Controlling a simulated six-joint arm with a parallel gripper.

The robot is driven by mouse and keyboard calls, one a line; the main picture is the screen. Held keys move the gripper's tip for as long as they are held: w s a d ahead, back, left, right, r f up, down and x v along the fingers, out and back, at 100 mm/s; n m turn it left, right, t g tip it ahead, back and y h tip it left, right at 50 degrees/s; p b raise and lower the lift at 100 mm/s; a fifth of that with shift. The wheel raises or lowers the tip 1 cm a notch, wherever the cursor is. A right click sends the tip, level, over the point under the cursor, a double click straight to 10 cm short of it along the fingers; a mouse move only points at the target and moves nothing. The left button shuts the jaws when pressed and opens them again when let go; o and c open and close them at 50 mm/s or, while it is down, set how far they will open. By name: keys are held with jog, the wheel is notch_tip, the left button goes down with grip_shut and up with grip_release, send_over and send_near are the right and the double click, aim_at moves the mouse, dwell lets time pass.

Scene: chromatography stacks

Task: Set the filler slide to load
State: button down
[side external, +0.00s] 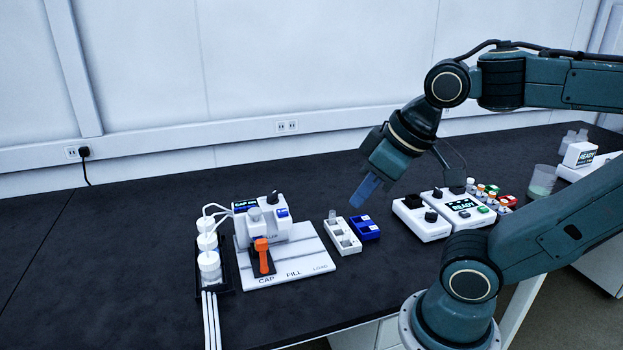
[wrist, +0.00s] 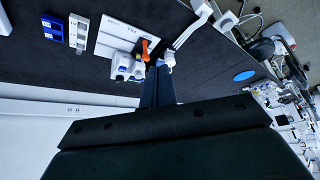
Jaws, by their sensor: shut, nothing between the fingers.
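The white filler machine (side external: 272,220) stands on a white base plate (side external: 312,262) marked CAP, FILL and, at the right, a small label that looks like LOAD. The orange slide handle (side external: 262,256) stands at the left part of the plate, by the CAP mark. Its small display begins with CAP; the rest is hard to read. In the wrist view the orange handle (wrist: 146,49) shows beside the machine (wrist: 127,67), just beyond the fingertips. My gripper (side external: 362,198) is shut and empty, tilted down, in the air to the right of and above the filler, apart from it.
White bottles (side external: 209,262) in a black tray with tubes stand left of the filler. A white rack (side external: 343,236) and a blue rack (side external: 366,229) are at its right. The bench's left side is clear.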

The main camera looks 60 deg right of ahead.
jog(key=c, duration=2.2)
grip_release()
jog(key=c, duration=1.5)
grip_release()
jog(key=shift+w, duration=0.1)
jog(key=o, duration=0.4)
jog(key=shift+w+r, duration=0.1)
jog(key=shift+w, duration=0.1)
jog(key=m+g, duration=0.6)
jog(key=m, duration=0.3)
send_over(261, 241)
notch_tip(261, 241, down, 12)
jog(key=shift+d+f, duration=0.15)
jog(key=shift+f, duration=0.05)
jog(key=shift+f, duration=6.85)
